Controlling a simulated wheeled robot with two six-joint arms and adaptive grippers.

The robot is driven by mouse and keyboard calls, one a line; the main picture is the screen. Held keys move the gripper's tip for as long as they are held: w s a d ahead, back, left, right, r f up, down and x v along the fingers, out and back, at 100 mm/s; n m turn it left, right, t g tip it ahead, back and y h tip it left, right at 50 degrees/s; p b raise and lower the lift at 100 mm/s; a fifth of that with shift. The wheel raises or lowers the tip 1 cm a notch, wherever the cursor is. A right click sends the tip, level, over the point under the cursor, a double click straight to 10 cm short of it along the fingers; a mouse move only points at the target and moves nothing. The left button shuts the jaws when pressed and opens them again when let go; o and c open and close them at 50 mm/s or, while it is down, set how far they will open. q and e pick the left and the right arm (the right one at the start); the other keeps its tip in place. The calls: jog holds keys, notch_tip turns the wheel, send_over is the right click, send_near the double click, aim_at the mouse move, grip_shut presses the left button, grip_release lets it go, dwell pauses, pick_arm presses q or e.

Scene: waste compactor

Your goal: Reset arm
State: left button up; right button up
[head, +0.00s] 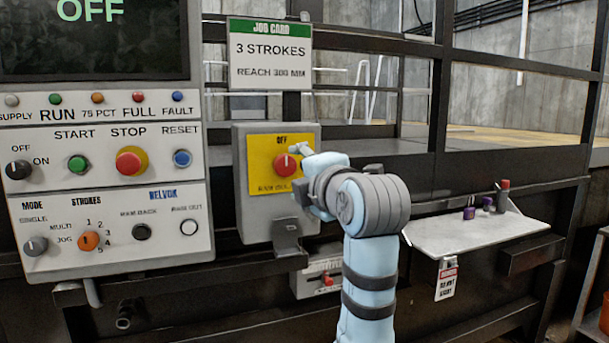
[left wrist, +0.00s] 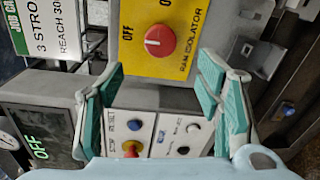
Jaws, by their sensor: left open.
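My left gripper (head: 302,150) is in front of the yellow ram isolator plate in the head view, with its fingers partly hidden by my wrist. In the left wrist view my left gripper (left wrist: 164,84) is open, with teal pads wide apart and nothing between them. The red isolator knob (head: 286,164) lies just beyond and left of the gripper. In the left wrist view the knob (left wrist: 160,41) is ahead of the fingers, apart from them, and its white mark seems to face OFF. My right gripper is not in view.
The control panel (head: 100,240) with buttons and dials stands at left under a screen reading OFF (head: 90,35). A job card (head: 270,60) hangs above the isolator box (head: 243,215). A shelf (head: 450,237) with small purple items and a hanging tag (head: 447,282) is at right.

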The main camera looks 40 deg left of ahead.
pick_arm(q)
jog(key=shift+v, duration=0.95)
jog(key=shift+a, duration=0.15)
